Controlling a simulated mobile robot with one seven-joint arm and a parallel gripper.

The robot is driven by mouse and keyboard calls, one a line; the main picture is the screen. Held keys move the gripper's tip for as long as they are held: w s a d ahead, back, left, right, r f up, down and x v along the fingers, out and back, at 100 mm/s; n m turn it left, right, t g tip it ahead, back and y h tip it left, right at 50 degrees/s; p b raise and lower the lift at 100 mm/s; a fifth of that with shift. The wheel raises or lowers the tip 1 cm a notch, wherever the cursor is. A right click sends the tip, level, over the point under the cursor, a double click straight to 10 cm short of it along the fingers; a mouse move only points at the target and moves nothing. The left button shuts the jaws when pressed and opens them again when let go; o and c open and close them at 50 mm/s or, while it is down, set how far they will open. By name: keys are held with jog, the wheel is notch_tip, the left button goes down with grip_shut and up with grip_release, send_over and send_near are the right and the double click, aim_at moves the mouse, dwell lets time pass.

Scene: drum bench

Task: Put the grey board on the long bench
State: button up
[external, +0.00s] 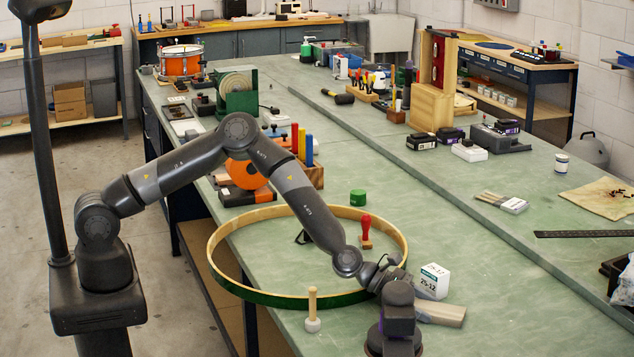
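The long bench (330,185) has a green top and runs from the front to the back of the room. A pale, greyish-beige board (442,314) lies or is held at the front of the bench, just right of my wrist. It may be the grey board, but its colour is not clear. Its left end is hidden behind my wrist, and I cannot tell whether it touches the bench top. My gripper (408,314) is low over the bench beside the board, and its fingers are mostly hidden by my dark wrist links.
A large wooden hoop (223,275) lies under my arm and overhangs the bench's left edge. A white box (433,279), a red-handled stamp (366,230), a green tin (357,198) and a wooden mallet (313,310) stand nearby.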

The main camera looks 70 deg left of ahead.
aim_at(423, 306)
jog(key=c, duration=0.4)
notch_tip(423, 306, up, 10)
jog(key=w+a+r+n+t+y, duration=0.1)
jog(key=w+a+n+y, duration=0.1)
jog(key=a, duration=0.9)
jog(key=w+a+n+t+y, duration=0.2)
jog(key=a, duration=0.9)
jog(key=s+a+n+y, duration=0.3)
jog(key=a, duration=0.9)
jog(key=s+a+n+y, duration=0.2)
jog(key=s+a+y, duration=0.1)
jog(key=a, duration=0.9)
jog(key=s+m+h, duration=0.1)
jog(key=s, duration=0.1)
jog(key=s+f+m+h, duration=0.1)
jog(key=s, duration=0.2)
jog(key=s+f+m+h, duration=0.1)
jog(key=s, duration=0.2)
jog(key=shift+s+d+f+h, duration=0.15)
jog(key=shift+f+h, duration=0.1)
jog(key=shift+h, duration=0.15)
jog(key=shift+s+d+h, duration=0.1)
jog(key=shift+s+h, duration=0.2)
jog(key=shift+s, duration=0.3)
